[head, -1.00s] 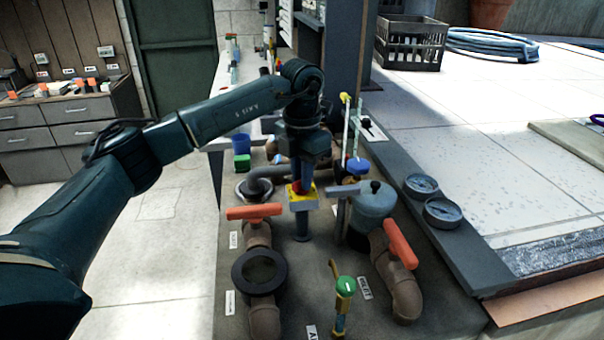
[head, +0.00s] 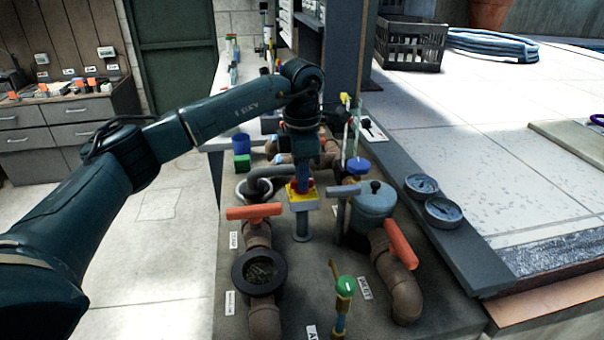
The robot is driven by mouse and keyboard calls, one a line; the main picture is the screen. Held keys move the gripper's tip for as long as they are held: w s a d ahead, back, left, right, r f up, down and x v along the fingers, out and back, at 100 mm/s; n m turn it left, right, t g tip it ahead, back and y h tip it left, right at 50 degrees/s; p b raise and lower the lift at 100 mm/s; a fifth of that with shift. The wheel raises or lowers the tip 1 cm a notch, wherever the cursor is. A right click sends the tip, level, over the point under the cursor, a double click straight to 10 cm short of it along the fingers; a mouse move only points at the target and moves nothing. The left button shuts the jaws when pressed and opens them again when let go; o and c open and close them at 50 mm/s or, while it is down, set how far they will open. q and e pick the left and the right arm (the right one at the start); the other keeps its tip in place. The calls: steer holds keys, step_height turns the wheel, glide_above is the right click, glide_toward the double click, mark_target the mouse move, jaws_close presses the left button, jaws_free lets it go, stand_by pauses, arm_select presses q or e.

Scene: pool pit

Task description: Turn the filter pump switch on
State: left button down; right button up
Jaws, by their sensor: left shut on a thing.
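The filter pump switch (head: 303,204) appears to be the yellow box with a red part on top, standing on a blue-grey post among the pipes. My left gripper (head: 301,184) points down onto it from above and is shut on its red part. The gripper hides most of the switch's top, so I cannot tell which way the switch is set. My right gripper is not in view.
Pipes with orange handles stand left (head: 254,212) and right (head: 400,244) of the switch. A grey lidded pot (head: 373,205) is close on its right. A green-topped valve (head: 345,287) and a black ring (head: 259,272) stand in front. Two gauges (head: 443,212) lie on the right ledge.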

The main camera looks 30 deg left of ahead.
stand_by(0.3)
arm_select(q)
steer(key=c, duration=1.4)
jaws_free()
step_height(320, 180, up, 13)
steer(key=shift+r+b, duration=0.15)
steer(key=shift+b, duration=0.2)
